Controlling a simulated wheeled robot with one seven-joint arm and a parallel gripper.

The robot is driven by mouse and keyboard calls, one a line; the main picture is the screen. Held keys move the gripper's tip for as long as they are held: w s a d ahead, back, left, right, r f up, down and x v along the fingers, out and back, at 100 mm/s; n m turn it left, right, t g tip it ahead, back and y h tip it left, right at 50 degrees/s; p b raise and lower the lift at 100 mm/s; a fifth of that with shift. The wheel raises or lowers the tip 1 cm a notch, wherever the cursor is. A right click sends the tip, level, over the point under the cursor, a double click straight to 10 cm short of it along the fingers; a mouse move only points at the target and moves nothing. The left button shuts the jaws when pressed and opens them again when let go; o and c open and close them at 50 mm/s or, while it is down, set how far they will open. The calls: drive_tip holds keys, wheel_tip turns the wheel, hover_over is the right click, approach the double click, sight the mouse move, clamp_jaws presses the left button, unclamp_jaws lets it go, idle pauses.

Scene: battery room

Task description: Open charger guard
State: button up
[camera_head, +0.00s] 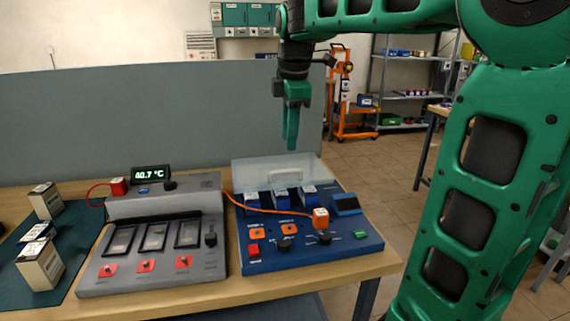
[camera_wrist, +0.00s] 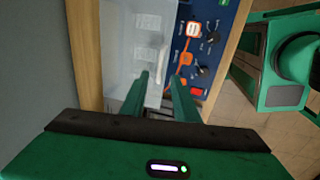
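The blue charger (camera_head: 262,262) stands on the bench at the right. Its clear guard (camera_head: 255,170), with a pale handle (camera_head: 288,177), spans the back part over the battery slots. I cannot tell for sure how far it is tilted. In the wrist view the guard (camera_wrist: 122,50) is a translucent panel, and its handle (camera_wrist: 158,45) lies beyond the fingertips. My gripper (camera_head: 291,147) points down above the guard's back edge, apart from it. In the wrist view my gripper (camera_wrist: 157,77) shows two separated green fingers with nothing between them.
A grey tester (camera_head: 150,279) with a temperature display (camera_head: 151,173) stands left of the charger. An orange cable (camera_head: 270,211) runs across to the charger's orange plug (camera_head: 320,217). Loose batteries (camera_head: 41,262) stand on a dark mat at the left. A grey partition (camera_head: 120,115) rises behind the bench.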

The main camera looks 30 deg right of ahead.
sight(288, 171)
drive_tip(key=f, duration=0.3)
drive_tip(key=w+f, duration=0.1)
drive_tip(key=f, duration=0.4)
drive_tip(key=shift+w+d+f, duration=0.25)
drive_tip(key=shift+w+f, duration=0.05)
drive_tip(key=shift+f, duration=0.05)
clamp_jaws()
